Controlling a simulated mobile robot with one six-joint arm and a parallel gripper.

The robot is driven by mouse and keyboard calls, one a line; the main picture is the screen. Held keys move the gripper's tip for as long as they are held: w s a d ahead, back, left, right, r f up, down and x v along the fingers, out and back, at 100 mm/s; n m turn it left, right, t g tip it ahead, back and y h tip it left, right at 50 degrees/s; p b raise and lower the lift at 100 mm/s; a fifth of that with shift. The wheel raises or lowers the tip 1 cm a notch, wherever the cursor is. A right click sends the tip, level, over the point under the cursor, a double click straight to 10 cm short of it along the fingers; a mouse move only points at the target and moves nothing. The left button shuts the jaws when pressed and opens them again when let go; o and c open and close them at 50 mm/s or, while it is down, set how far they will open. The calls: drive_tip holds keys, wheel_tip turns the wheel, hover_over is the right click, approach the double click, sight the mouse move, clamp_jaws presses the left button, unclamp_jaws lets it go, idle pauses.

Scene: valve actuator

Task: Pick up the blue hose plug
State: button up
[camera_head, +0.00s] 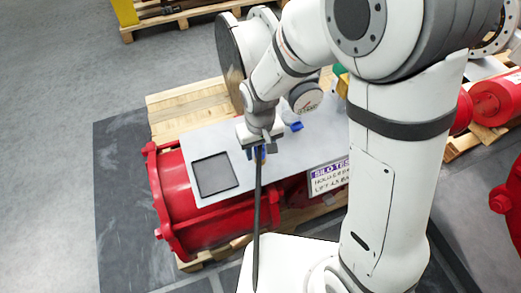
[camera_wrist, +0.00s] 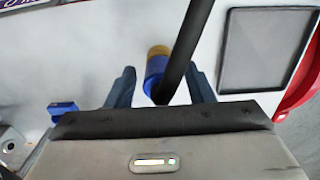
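The blue hose plug (camera_wrist: 155,72) has a brass-coloured end and shows between my fingers in the wrist view. A black hose (camera_wrist: 188,38) runs across its right side and hides part of it. In the head view the plug (camera_head: 259,154) is a small patch of blue below my gripper (camera_head: 260,146), over the light grey plate (camera_head: 290,155). My gripper (camera_wrist: 161,88) is open, with one finger on each side of the plug and visible gaps to both. Whether the plug touches the plate is hidden.
A second blue piece (camera_head: 296,127) lies on the plate to the right; it also shows at the wrist view's left (camera_wrist: 62,108). A dark square panel (camera_head: 214,174) is left of my gripper. The plate lies over a red actuator (camera_head: 170,200). A sign (camera_head: 328,177) hangs in front.

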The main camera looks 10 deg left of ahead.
drive_tip(key=c, duration=1)
